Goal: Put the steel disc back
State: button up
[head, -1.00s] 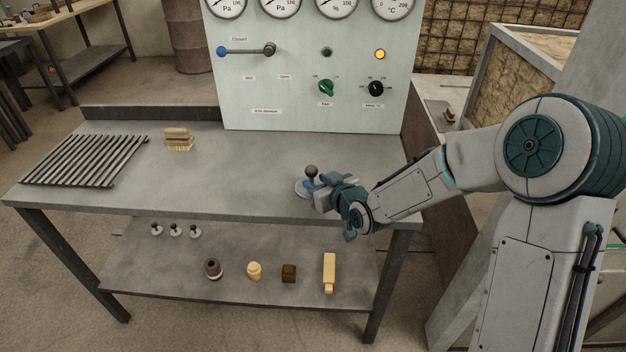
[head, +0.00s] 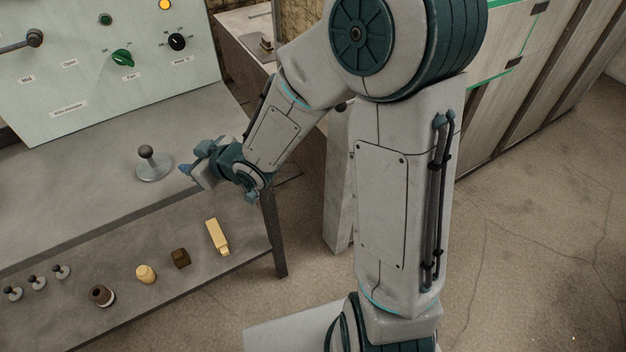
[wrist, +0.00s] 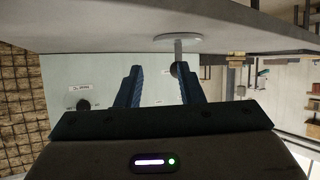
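The steel disc (head: 153,173) lies flat on the bench top near its front right part. A short stem with a dark ball knob (head: 146,151) stands upright on it. My gripper (head: 190,162) is just to the right of the disc, apart from it, open and empty. In the wrist view, which is upside down, the disc (wrist: 164,37) lies on the bench top beyond my open fingers (wrist: 161,80). Its stem shows there near the right finger, which partly hides the knob.
The bench (head: 75,200) has a lower shelf with a yellow block (head: 217,237), a brown block (head: 180,258), a yellow piece (head: 146,274), a brown pot (head: 102,296) and several small knobbed pieces (head: 37,282). The control panel (head: 110,75) rises behind. Floor is clear at right.

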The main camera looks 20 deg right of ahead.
jog(key=s+d+r+m+g+h, duration=0.1)
jog(key=s+d+m+h, duration=0.25)
jog(key=d, duration=0.55)
jog(key=s+d+r+m+g+h, duration=0.1)
jog(key=s+d+m+h, duration=0.1)
jog(key=d+h, duration=0.45)
jog(key=s+d+r+m+g, duration=0.1)
jog(key=s+d+m+g, duration=0.1)
jog(key=s, duration=0.5)
jog(key=s+d+r+m+g+y, duration=0.1)
jog(key=s+d+r+g, duration=0.1)
jog(key=s+d, duration=0.3)
jog(key=shift+s+d+r+m+g+y, duration=0.3)
jog(key=shift+s+g, duration=0.3)
jog(key=shift+s, duration=0.6)
